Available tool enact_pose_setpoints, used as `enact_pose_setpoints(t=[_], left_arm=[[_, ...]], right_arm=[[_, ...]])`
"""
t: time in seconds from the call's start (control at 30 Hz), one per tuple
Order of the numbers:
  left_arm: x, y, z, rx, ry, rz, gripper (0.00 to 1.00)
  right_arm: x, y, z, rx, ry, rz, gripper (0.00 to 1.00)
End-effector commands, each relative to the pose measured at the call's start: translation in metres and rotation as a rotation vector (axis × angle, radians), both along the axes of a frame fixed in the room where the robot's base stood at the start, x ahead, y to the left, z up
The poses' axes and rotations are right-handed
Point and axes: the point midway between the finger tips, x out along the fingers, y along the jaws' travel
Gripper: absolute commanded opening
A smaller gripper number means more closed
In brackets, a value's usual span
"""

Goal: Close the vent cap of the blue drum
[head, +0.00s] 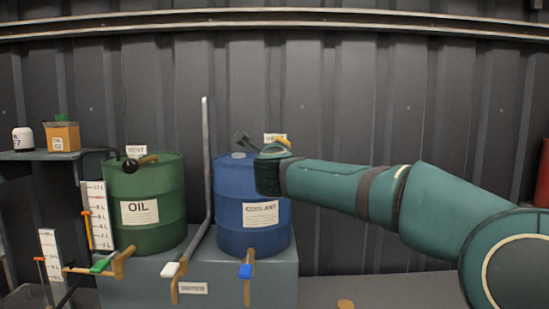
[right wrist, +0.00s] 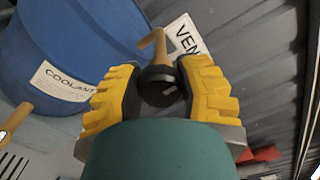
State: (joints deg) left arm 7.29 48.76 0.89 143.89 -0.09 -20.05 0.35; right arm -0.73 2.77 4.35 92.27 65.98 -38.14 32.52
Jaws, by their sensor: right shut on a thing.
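In the right wrist view the yellow-padded fingers of my right gripper (right wrist: 160,92) are shut on the vent cap (right wrist: 160,94), a dark round cap with a pale mark. A brass vent pipe (right wrist: 160,48) rises beyond the cap. My left gripper is not in view.
A green oil drum (head: 145,220) with its own black vent cap (head: 130,166) stands to the left. A grey upright pipe (head: 207,160) runs between the drums. Brass taps, one with a blue handle (head: 246,271), stick out in front. A corrugated wall (head: 400,100) is behind.

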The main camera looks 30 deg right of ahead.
Motion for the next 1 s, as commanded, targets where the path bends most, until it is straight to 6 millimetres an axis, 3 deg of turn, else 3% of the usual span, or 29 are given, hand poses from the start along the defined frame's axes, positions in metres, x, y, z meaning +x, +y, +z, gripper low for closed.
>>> enact_pose_setpoints(t=[0.37,0.4,0.5,0.83,1.0], left_arm=[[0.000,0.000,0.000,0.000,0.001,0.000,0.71],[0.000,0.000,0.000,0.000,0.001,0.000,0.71],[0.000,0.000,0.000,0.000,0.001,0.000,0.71],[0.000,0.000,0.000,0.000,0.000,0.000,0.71],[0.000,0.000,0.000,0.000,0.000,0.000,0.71]], right_arm=[[0.000,0.000,0.000,0.004,-0.002,0.001,0.00],[0.000,0.000,0.000,0.004,-0.002,0.001,0.42],[0.000,0.000,0.000,0.004,-0.002,0.001,0.71],[-0.001,0.001,0.000,0.002,-0.002,0.001,0.71],[-0.016,0.010,0.001,0.003,-0.003,0.003,0.71]])
